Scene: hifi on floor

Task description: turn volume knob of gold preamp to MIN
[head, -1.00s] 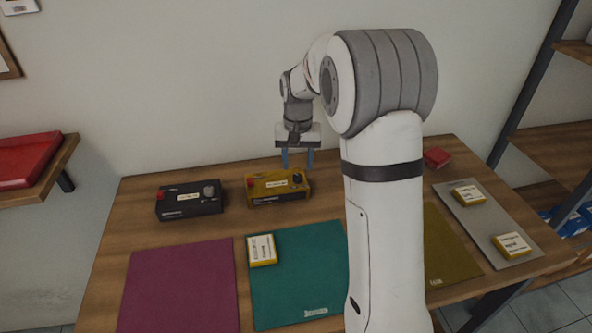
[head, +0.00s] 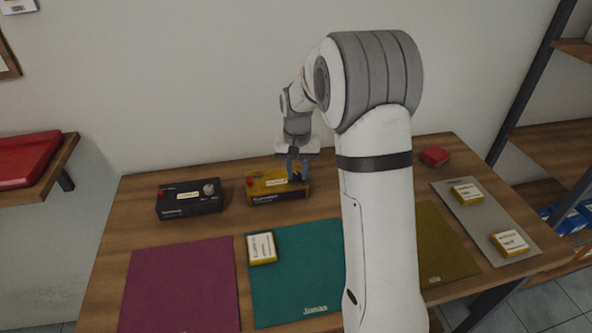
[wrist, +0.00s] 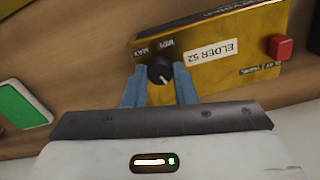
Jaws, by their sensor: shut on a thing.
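The gold preamp (head: 268,197) stands at the back of the table. It shows at the top of the wrist view (wrist: 225,60), with an "ELDER 52" label and a red button (wrist: 281,47). Its dark volume knob (wrist: 159,71) is on its top, near the MIN and MAX marks. The knob's pale pointer line seems to face away from both marks, toward the lower right of the wrist view. My gripper (head: 297,174) points down over the knob. Its blue fingers (wrist: 159,88) are shut on the knob, one on each side. In the head view the fingers mostly hide the knob.
A black unit (head: 188,202) with a silver knob stands left of the preamp. A yellow-and-white box (head: 262,248) lies on the teal mat (head: 295,285). A purple mat (head: 180,290) lies left. A red box (head: 435,155) and a grey tray (head: 480,222) are at the right.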

